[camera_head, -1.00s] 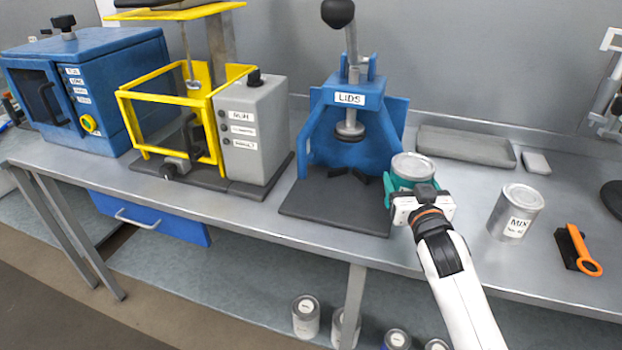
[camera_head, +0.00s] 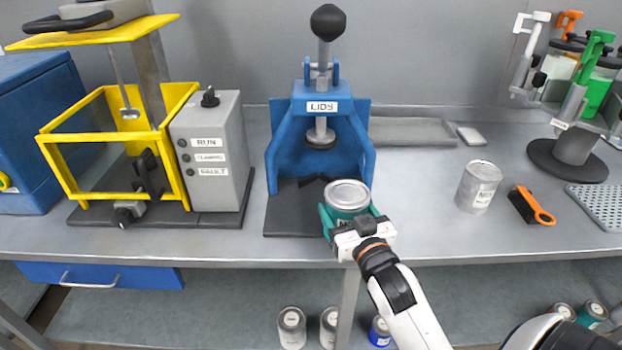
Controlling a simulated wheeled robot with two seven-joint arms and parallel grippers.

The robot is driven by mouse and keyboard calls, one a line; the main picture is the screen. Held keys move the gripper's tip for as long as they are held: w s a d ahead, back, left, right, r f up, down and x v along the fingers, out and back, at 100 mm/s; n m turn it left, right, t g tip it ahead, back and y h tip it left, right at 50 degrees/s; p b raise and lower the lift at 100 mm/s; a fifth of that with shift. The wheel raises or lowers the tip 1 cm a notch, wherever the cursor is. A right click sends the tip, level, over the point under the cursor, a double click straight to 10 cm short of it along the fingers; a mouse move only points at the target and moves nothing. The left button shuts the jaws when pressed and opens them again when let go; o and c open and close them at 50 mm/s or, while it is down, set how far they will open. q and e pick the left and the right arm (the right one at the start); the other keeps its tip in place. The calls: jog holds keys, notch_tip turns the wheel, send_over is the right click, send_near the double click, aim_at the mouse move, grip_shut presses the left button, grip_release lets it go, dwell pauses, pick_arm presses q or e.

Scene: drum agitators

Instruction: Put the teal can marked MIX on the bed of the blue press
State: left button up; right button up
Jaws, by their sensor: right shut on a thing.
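The teal can (camera_head: 347,197) with a silver lid is upright in my right gripper (camera_head: 346,218), whose fingers close around its sides. Most of its label is hidden by the gripper. The can is at the front right part of the dark bed (camera_head: 290,213) of the blue press (camera_head: 320,120), which is marked LIDS. I cannot tell whether the can's base touches the bed. The press's round ram (camera_head: 321,136) is raised, behind and left of the can. My left gripper does not show.
A yellow-framed machine (camera_head: 120,130) stands left of the press. A grey tray (camera_head: 412,132) lies behind. Several cans are on the lower shelf.

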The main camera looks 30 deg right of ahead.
jog(key=p+x, duration=0.1)
jog(key=x, duration=1.1)
jog(key=shift+w+r, duration=0.2)
jog(key=shift+w, duration=0.2)
jog(key=shift+w+d+f+p, duration=0.15)
jog(key=shift+w+f+p, duration=0.15)
jog(key=shift+w, duration=0.35)
jog(key=shift+w+d+f+p, duration=0.15)
jog(key=shift+w+d+f, duration=0.1)
jog(key=shift+w, duration=0.4)
jog(key=shift+s+f, duration=0.1)
jog(key=shift+f, duration=0.2)
jog(key=shift+f, duration=0.1)
jog(key=o, duration=1.2)
jog(key=shift+o, duration=0.3)
jog(key=shift+a, duration=0.1)
